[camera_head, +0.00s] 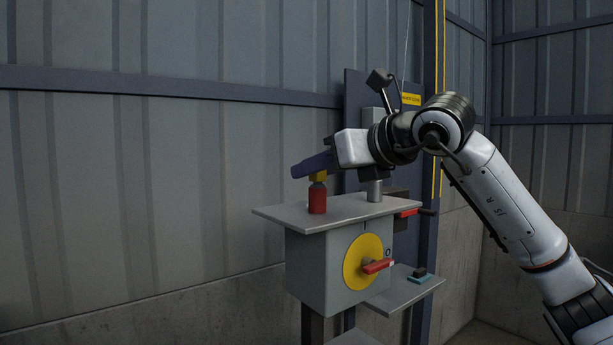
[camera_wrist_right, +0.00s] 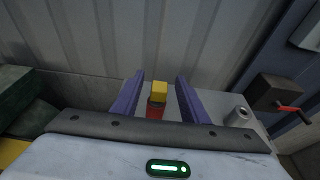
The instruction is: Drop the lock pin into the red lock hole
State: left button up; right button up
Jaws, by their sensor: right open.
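The lock pin has a yellow head (camera_head: 319,176), which also shows in the wrist view (camera_wrist_right: 159,90). It is at the top of the red lock hole post (camera_head: 317,200), red also in the wrist view (camera_wrist_right: 155,113), on the grey plate. A short grey-dark part shows between yellow head and red post; how deep the pin sits is hidden. My right gripper (camera_head: 312,166), with purple fingers, is at the yellow head. In the wrist view its fingers (camera_wrist_right: 158,98) stand open on either side, with a gap to the head. My left gripper is not in view.
The grey plate (camera_head: 280,214) tops a grey box with a yellow disc (camera_head: 357,262) and red handle (camera_head: 377,267). A grey metal cylinder (camera_head: 374,190) stands right of the post. A low side shelf (camera_head: 398,296) holds a small dark-and-teal item (camera_head: 419,274). A corrugated wall is behind.

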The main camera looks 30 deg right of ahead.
jog(key=v, duration=0.6)
jog(key=shift+s, duration=0.25)
